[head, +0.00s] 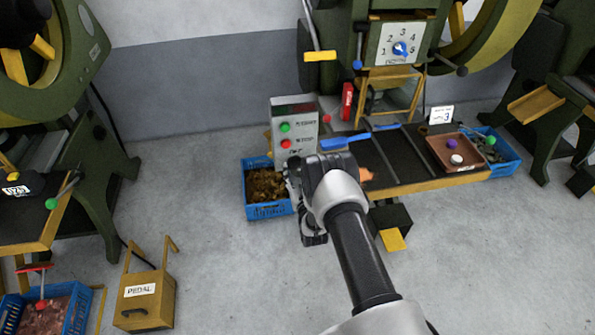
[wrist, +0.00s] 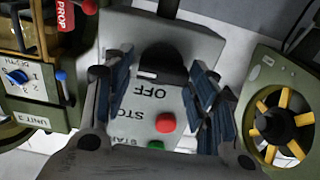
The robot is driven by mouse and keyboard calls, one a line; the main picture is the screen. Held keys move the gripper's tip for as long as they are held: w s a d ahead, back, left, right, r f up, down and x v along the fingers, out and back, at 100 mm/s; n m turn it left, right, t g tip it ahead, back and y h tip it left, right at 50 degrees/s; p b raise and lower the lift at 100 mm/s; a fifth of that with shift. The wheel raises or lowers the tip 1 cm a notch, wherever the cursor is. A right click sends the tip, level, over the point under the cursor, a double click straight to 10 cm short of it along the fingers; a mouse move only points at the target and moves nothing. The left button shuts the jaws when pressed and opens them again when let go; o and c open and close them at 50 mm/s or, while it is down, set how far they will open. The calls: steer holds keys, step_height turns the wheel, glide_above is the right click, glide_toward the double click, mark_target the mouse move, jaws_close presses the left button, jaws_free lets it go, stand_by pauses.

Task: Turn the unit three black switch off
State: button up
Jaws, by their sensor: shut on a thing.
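The unit three control box (head: 303,118) is grey, with a green button (head: 285,127) and a red button (head: 286,144) on its front. The black switch (wrist: 163,63) sits by the word OFF on this box, upside down in the wrist view. My gripper (wrist: 163,78) has one finger on each side of the switch and is shut on it. In the head view my gripper (head: 293,176) is at the lower front of the box and hides the switch. The red button (wrist: 166,122) and green button (wrist: 156,145) also show in the wrist view.
A blue crate (head: 268,212) with copper-coloured scraps stands below the box. The bench (head: 430,183) to the right carries a blue-handled tool (head: 345,141) and a brown tray (head: 440,150). A pedal box (head: 150,300) stands on the floor at lower left.

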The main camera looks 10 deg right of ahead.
steer(key=shift+c, duration=0.5)
steer(key=shift+n, duration=0.3)
steer(key=n+b, duration=0.2)
steer(key=n, duration=0.1)
steer(key=shift+n, duration=0.3)
steer(key=n+b, duration=0.1)
steer(key=n, duration=0.3)
steer(key=shift+n+b, duration=0.3)
steer(key=shift+b, duration=0.05)
steer(key=n+b, duration=0.1)
steer(key=n, duration=0.3)
steer(key=shift+n+b, duration=0.3)
steer(key=shift+b, duration=0.05)
steer(key=shift+n+b, duration=0.4)
steer(key=shift+n, duration=1.8)
steer(key=o, duration=1)
